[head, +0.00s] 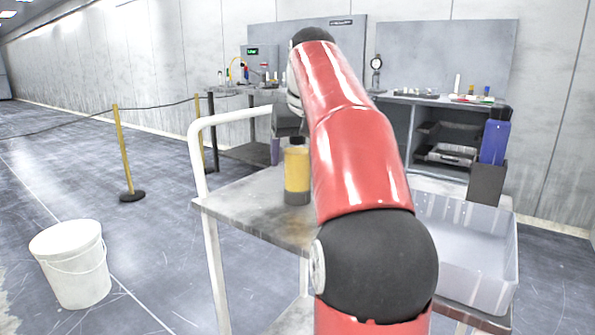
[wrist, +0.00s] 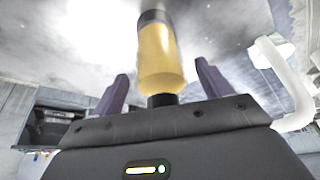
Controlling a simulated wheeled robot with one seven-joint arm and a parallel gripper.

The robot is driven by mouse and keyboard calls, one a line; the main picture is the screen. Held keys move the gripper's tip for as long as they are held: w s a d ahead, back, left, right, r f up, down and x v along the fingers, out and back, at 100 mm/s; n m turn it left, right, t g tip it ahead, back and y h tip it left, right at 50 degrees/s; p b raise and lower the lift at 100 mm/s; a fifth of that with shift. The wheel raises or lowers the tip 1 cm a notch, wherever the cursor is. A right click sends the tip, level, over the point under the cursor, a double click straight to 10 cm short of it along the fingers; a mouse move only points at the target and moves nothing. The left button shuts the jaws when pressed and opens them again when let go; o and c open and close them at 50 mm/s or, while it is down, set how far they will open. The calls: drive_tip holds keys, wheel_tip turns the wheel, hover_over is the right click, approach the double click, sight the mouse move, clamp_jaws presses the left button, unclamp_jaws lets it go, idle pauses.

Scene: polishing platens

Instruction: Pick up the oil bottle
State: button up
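The oil bottle (head: 297,172), yellow with a dark cap and a dark base band, stands upright on the grey cart top (head: 240,205). In the wrist view the bottle (wrist: 160,55) lies ahead between two purple fingers, its dark cap end towards my palm. My gripper (wrist: 161,72) is open, with a visible gap on each side of the bottle. In the head view one purple finger shows just left of the bottle; my red arm hides the other.
A grey bin (head: 470,250) sits on the cart's right side. The cart's white handle (head: 197,160) rises at the left. A white bucket (head: 75,265) stands on the floor. A workbench (head: 440,100) is behind.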

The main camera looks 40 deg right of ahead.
drive_tip(key=c, duration=1.2)
drive_tip(key=shift+r, duration=0.1)
wheel_tip(320, 180, up, 8)
drive_tip(key=p, duration=0.4)
drive_tip(key=shift+w, duration=0.1)
drive_tip(key=shift+r, duration=0.9)
